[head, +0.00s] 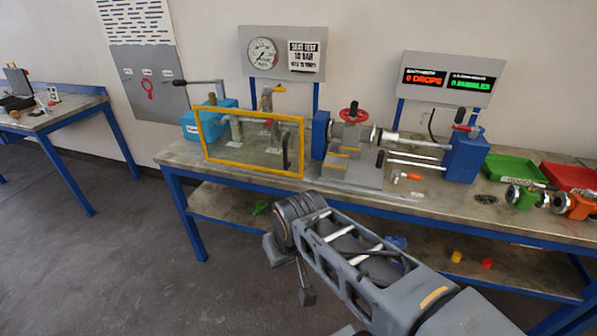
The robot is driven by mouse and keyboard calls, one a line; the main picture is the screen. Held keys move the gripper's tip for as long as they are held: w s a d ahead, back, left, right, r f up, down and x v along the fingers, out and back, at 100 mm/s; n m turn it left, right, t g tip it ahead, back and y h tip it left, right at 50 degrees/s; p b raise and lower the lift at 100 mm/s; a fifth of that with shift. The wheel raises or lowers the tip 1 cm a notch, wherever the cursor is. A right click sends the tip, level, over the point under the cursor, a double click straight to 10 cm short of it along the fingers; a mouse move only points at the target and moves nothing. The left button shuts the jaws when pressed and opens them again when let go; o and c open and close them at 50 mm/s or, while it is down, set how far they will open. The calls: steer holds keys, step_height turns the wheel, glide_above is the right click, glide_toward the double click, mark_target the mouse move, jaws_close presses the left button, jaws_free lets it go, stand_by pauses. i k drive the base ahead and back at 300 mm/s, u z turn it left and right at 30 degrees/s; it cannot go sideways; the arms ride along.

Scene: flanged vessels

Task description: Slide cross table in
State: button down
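The cross table (350,178) looks to be the grey plate and block in the middle of the bench, between two blue blocks. A grey valve body with a red handwheel (353,115) sits on or just behind it. A black upright handle (379,159) stands at its right side. My gripper (290,272) hangs in front of the bench, left of and below the cross table, touching nothing. Its two fingers look apart with nothing between them. My forearm crosses the lower middle of the view and hides part of the lower shelf.
A yellow-framed clear guard (250,178) stands left of the cross table. An orange-handled tool (407,177) lies to its right. Green (513,168) and red (570,178) trays and several flanged valves occupy the right end. The floor at left is clear.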

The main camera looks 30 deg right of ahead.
mark_target(362, 167)
steer(key=z, duration=0.15)
steer(key=i, duration=0.95)
steer(key=z, duration=0.5)
